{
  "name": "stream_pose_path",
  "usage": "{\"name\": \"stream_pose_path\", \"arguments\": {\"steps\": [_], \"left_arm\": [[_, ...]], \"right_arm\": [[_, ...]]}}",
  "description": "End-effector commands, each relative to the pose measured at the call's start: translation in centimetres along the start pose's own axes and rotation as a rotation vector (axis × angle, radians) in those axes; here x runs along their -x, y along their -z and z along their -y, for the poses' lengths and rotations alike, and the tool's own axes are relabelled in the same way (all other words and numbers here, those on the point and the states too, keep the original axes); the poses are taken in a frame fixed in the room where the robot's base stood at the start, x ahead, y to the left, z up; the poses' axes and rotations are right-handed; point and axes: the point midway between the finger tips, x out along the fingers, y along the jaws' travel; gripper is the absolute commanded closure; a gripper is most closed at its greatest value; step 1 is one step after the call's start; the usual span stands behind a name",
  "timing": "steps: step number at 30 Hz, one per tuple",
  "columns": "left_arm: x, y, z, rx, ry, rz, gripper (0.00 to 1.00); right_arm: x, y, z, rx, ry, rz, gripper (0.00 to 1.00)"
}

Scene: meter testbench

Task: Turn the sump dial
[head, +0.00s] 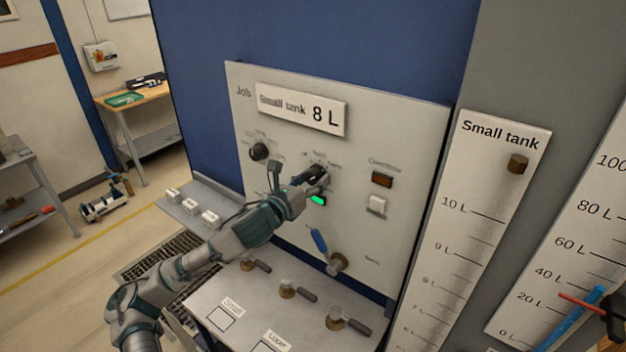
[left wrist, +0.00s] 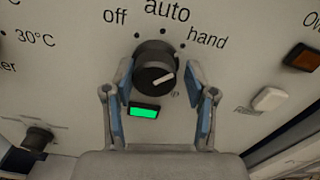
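A round black dial (left wrist: 155,66) with off, auto and hand marks sits on the grey panel in the left wrist view. Its white pointer line points right and slightly up. In the head view this dial (head: 316,172) is partly hidden by my left gripper (head: 297,192). In the left wrist view the left gripper (left wrist: 158,75) has its blue-padded fingers spread, one on each side of the dial. A gap shows at the right finger; contact at the left finger is unclear. I cannot read a sump label on either panel dial. My right gripper is not in view.
Another black dial (head: 259,151) is left of the gripper. A lit green lamp (left wrist: 145,111) sits just below the dial. A blue-handled lever (head: 319,240) is lower on the panel. Several brass-based levers (head: 288,287) stand on the shelf below. A white switch (head: 377,204) is at the right.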

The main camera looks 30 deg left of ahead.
Motion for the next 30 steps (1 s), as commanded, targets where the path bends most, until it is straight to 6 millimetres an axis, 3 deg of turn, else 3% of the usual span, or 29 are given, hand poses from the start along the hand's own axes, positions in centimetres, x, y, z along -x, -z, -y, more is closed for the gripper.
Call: {"name": "stream_pose_path", "arguments": {"steps": [1,4,5,17,30], "left_arm": [[0.0,0.0,0.0,0.000,0.000,0.000,0.65],[0.0,0.0,0.0,0.000,0.000,0.000,0.90],[0.0,0.0,0.0,0.000,0.000,-0.001,0.92],[0.0,-0.1,-0.1,0.058,-0.004,-0.003,0.92],[0.0,-0.2,-0.1,0.402,-0.005,-0.003,0.92]], "right_arm": [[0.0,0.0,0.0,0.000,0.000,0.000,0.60],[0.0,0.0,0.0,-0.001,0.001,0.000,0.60],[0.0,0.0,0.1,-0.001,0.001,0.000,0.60],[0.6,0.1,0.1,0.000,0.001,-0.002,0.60],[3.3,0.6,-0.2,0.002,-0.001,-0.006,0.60]]}}
